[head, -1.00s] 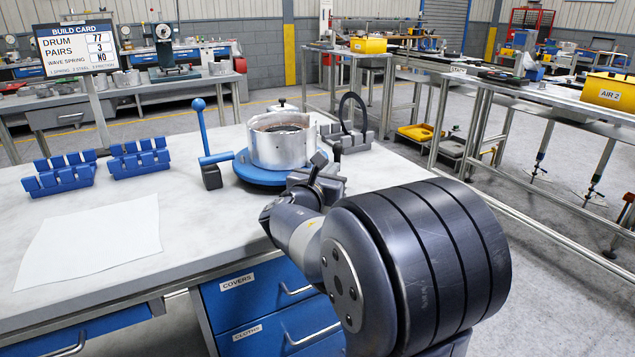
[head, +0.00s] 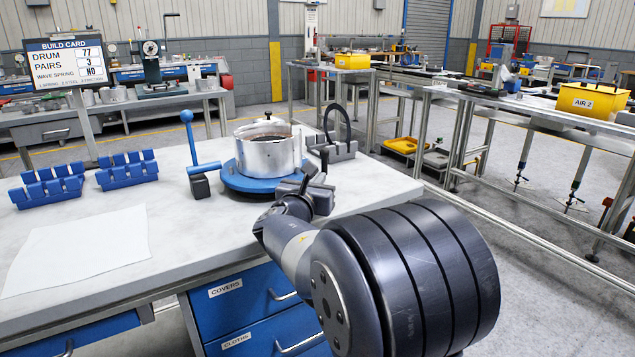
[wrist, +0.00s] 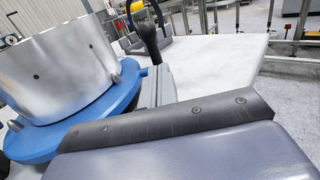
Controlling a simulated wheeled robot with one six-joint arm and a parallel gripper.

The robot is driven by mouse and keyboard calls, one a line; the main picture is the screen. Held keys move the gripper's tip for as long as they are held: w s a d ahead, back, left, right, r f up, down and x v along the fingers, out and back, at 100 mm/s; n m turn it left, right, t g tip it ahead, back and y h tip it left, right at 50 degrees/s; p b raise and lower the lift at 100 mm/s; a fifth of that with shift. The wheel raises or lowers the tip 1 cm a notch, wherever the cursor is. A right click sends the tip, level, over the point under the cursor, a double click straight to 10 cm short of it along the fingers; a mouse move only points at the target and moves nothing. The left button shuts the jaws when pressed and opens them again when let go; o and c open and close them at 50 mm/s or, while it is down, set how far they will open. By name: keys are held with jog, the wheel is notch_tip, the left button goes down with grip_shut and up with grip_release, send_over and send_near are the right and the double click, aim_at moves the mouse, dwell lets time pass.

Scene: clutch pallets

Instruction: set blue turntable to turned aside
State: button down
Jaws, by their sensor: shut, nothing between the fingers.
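The blue turntable (head: 240,184) is a low round disc on the bench, carrying a silver drum (head: 268,154). I cannot tell whether my gripper touches anything.
Two blue slotted racks (head: 128,169) and a white sheet (head: 75,250) lie on the bench's left. A grey rack with a black ring (head: 338,148) stands behind the turntable at right. The bench's right edge is close to my arm.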

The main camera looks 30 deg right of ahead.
jog(key=p+v, duration=0.1)
jog(key=v, duration=0.9)
jog(key=shift+s, duration=0.45)
